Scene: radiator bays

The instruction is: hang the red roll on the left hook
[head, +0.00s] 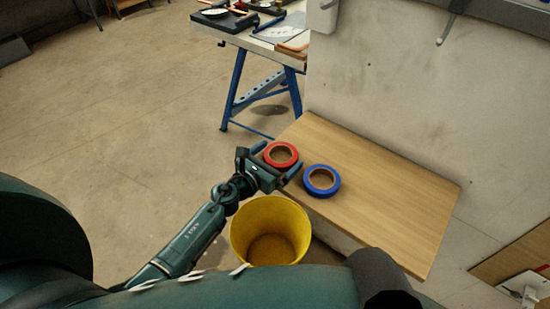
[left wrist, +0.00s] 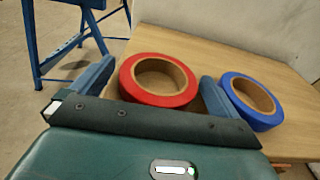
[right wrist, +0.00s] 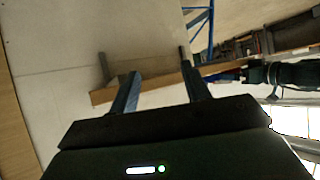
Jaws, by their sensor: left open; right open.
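The red roll (head: 281,155) lies flat on the wooden shelf (head: 395,205), near its left edge. My left gripper (head: 279,160) is open at the roll, one finger on each side. The left wrist view also shows the red roll (left wrist: 158,80) between the two fingers; I cannot tell whether they touch it. A hook (head: 328,4) shows at the top of the wall, partly cut off, and another hook (head: 446,30) is further right. My right gripper (right wrist: 160,70) is open and empty, away from the roll; it is not visible in the head view.
A blue roll (head: 321,181) lies close to the red one, beside my left gripper's right finger. A yellow bucket (head: 270,230) stands below the shelf's front edge. A blue-legged workbench (head: 236,90) with tools is behind. The shelf's right part is clear.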

